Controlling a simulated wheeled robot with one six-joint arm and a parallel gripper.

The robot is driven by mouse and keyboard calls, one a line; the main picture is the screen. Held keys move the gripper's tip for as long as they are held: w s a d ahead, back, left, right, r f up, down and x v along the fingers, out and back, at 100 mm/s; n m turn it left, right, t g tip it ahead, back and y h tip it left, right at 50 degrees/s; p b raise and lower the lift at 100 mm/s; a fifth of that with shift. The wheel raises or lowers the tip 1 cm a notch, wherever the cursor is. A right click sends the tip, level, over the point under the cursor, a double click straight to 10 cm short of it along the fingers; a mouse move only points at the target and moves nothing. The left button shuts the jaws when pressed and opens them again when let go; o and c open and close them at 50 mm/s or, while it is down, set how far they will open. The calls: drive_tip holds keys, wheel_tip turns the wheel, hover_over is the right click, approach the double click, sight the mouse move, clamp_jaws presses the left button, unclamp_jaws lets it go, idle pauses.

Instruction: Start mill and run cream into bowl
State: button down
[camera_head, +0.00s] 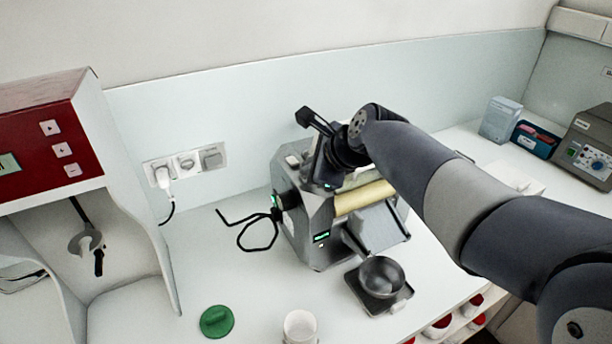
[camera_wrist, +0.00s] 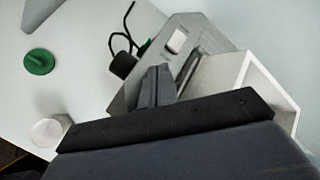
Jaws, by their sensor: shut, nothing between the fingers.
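The mill (camera_head: 312,232) is a grey machine on the white counter, with cream-coloured rollers (camera_head: 365,197) and a small green-lit display on its front. A dark knob (camera_head: 289,199) with a green glow is on its left side; it also shows in the wrist view (camera_wrist: 122,65). A light switch-like part (camera_wrist: 177,40) is on the mill's top in the wrist view. A grey metal bowl (camera_head: 382,272) stands below the mill's sloping apron, on a dark square stand (camera_head: 371,302). My gripper (camera_wrist: 158,72) is shut and empty, above the mill's top. Its fingertips are partly hidden in the head view.
A green lid (camera_head: 216,321) and a white jar (camera_head: 300,327) sit at the counter's front. A black cable (camera_head: 258,247) loops left of the mill. A red-fronted cabinet (camera_head: 50,145) stands left. Boxes (camera_head: 501,120) and a grey device (camera_head: 590,145) are at the right.

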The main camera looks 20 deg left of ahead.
drive_tip(key=shift+f, duration=0.25)
idle(0.3)
drive_tip(key=shift+r+p, duration=0.8)
drive_tip(key=shift+r, duration=0.1)
wheel_tip(320, 180, up, 5)
drive_tip(key=p, duration=0.5)
idle(0.5)
